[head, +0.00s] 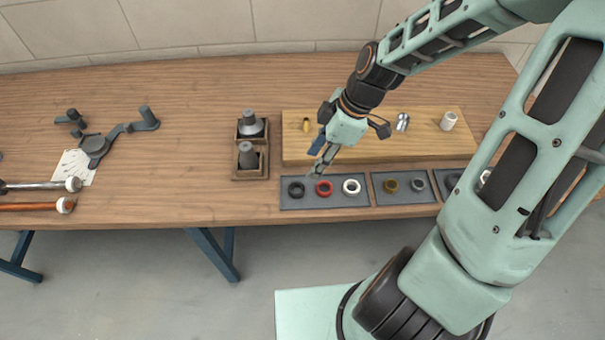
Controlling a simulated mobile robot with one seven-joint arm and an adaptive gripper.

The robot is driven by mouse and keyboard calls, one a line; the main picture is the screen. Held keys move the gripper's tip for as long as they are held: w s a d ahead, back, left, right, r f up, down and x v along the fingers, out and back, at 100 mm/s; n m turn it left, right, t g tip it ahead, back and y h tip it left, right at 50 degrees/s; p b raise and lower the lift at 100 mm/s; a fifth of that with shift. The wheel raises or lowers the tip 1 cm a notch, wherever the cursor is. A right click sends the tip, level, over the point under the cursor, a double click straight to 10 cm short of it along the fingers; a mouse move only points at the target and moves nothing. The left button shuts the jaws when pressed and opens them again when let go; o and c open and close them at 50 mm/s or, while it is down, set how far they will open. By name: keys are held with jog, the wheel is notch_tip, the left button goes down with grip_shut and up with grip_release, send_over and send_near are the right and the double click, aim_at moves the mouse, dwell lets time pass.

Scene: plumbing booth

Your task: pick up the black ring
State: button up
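The black ring (296,188) lies flat at the left end of a dark grey mat (333,201), beside a red ring (324,187) and a white ring (351,186). My gripper (315,175) reaches down from the right, with its fingertips above and a little right of the black ring, apart from it in the picture. The fingers are small and seen from the side, so I cannot tell whether they are open or shut. I see nothing held between them.
A raised wooden board (400,150) with small fittings stands behind the mats. A second mat (405,198) holds a brown ring (391,186) and a grey ring (417,185). A wooden holder (246,174) with dark cones stands left. The table's front edge is close.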

jog(key=n+b, duration=0.1)
send_over(299, 192)
jog(key=d, duration=0.2)
jog(key=f, duration=0.4)
jog(key=shift+a+f, duration=0.2)
jog(key=shift+f, duration=0.05)
jog(key=shift+x, duration=2.7)
jog(key=shift+s+d+f, duration=0.1)
jog(key=shift+s+d, duration=0.05)
jog(key=shift+c, duration=0.3)
jog(key=c, duration=0.5)
jog(key=shift+c, duration=0.2)
